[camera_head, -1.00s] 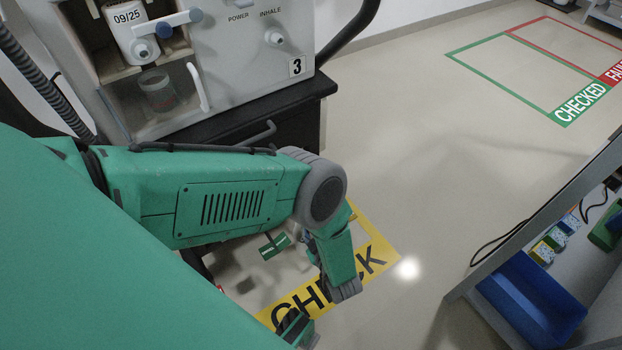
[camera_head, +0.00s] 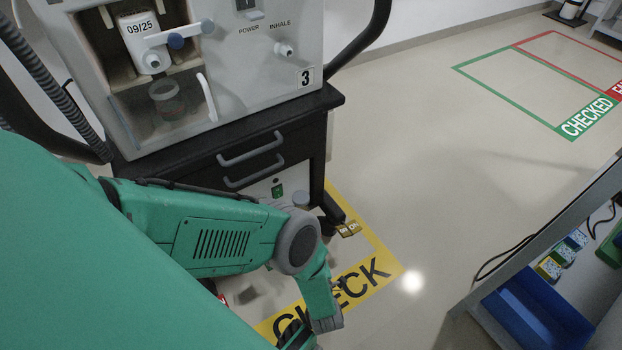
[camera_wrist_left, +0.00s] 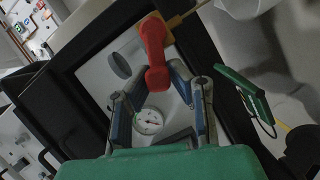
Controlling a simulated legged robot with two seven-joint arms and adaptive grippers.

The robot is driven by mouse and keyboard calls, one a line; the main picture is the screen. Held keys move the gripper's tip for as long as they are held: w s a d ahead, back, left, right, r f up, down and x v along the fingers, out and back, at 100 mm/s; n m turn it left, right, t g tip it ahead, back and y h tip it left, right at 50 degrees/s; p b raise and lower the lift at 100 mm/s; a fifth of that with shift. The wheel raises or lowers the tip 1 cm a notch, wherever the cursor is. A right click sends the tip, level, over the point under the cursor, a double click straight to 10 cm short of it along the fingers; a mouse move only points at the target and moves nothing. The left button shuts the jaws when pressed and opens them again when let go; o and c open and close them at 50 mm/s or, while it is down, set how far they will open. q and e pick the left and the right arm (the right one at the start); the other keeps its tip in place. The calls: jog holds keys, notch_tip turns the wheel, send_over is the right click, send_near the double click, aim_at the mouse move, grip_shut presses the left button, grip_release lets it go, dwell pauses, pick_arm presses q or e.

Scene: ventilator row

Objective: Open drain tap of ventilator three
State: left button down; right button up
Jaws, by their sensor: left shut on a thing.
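Ventilator three (camera_head: 245,75) stands at the upper left, with a "3" label on its front and a dark drawer cart below. In the left wrist view, a red tap handle (camera_wrist_left: 154,45) shows beside an orange-yellow fitting (camera_wrist_left: 172,20). My left gripper (camera_wrist_left: 158,78) is shut on the lower end of the red handle, one finger on each side. In the head view my left arm comes in low from the left; I cannot make out the grip there. My right gripper is not in view.
A yellow "CHECK" floor marking (camera_head: 385,272) lies beside the cart. A blue bin (camera_head: 540,310) stands at lower right. Floor at the middle right is clear.

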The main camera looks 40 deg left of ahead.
pick_arm(q)
jog(key=shift+s+d+f+n+t, duration=0.1)
jog(key=shift+s+f+n+t, duration=0.25)
jog(key=shift+f+n, duration=0.35)
jog(key=c, duration=1.5)
grip_release()
jog(key=shift+o, duration=0.3)
jog(key=shift+r, duration=0.1)
jog(key=shift+w, duration=0.1)
jog(key=v, duration=0.7)
jog(key=shift+d, duration=0.2)
